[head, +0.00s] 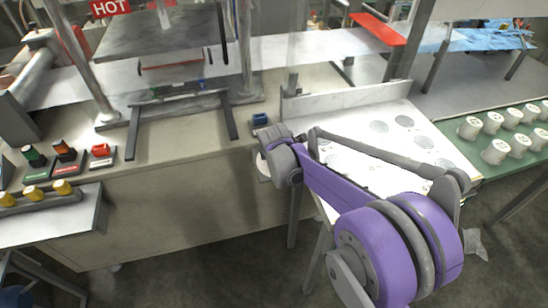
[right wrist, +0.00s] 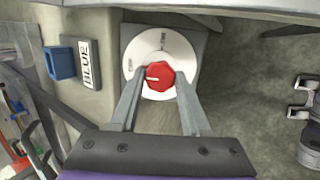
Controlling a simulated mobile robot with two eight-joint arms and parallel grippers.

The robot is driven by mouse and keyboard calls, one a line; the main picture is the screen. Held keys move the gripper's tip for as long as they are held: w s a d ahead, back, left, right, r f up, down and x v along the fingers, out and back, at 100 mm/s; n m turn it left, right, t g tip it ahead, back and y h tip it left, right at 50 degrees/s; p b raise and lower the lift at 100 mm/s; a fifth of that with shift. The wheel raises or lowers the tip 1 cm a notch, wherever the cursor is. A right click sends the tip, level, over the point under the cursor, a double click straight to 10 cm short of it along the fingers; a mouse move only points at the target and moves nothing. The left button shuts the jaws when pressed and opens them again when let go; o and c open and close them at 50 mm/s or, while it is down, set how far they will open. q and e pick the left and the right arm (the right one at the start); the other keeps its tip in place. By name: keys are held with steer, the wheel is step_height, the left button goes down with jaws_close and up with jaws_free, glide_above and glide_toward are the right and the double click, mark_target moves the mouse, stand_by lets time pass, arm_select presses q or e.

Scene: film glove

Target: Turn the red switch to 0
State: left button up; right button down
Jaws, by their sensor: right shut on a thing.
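The red switch (right wrist: 159,76) is a red knob with a white pointer mark, set on a round white dial plate (right wrist: 186,51) on a grey square base, in the right wrist view. The pointer mark points to the left in that view. The dial's lettering is too small to read. My right gripper (right wrist: 158,78) has its two fingers on either side of the knob, shut on it. In the head view my purple right arm (head: 345,190) reaches to the machine's front corner, and its wrist hides the knob; part of the white dial (head: 263,166) shows beside it. My left gripper is not in view.
A blue block (right wrist: 61,63) and a BLUE label (right wrist: 89,63) are beside the dial. In the head view, red, orange and green switches (head: 68,152) stand on the bench at left. A white sheet with grey discs (head: 380,127) lies right of the wrist.

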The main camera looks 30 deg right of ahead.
steer(key=shift+c, duration=1.9)
jaws_free()
steer(key=p+v, duration=0.1)
steer(key=v, duration=0.9)
steer(key=shift+s+r, duration=0.2)
steer(key=shift+r, duration=0.15)
steer(key=shift+s+a, duration=0.1)
